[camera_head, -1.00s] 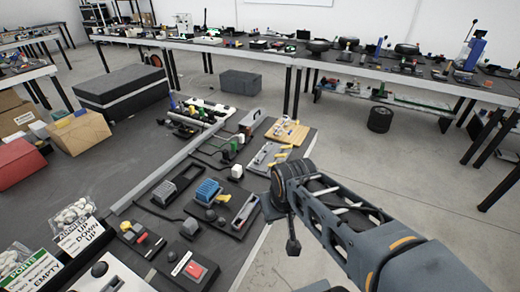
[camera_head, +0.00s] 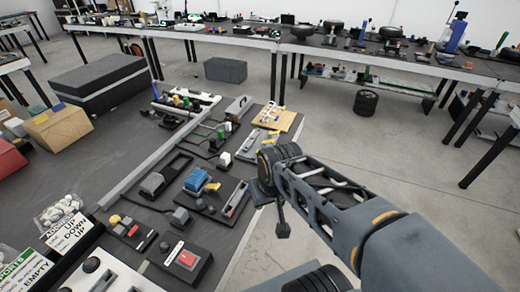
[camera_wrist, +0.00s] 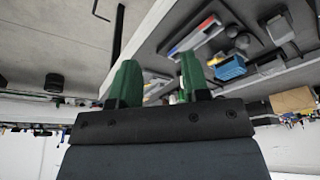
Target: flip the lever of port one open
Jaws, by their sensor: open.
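I cannot tell which fixture is port one; no label for it is readable. On the near table, a black board carries a blue ribbed block (camera_head: 196,180), a yellow lever (camera_head: 212,188) and a grey slot piece (camera_head: 236,198). The blue block also shows in the wrist view (camera_wrist: 231,68). My gripper (camera_wrist: 160,60) is open, with two green fingers apart and nothing between them. The fingers point towards the table edge and floor, short of the boards. In the head view I cannot make out the fingers; my arm reaches in from the lower right.
A red switch box (camera_head: 187,260) and a tray with a grey lever (camera_head: 153,184) stand nearby. A wooden board (camera_head: 285,121) and a grey handled box (camera_head: 239,108) lie farther back. Open floor (camera_head: 330,135) lies right of the table; a wheel (camera_head: 366,102) stands there.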

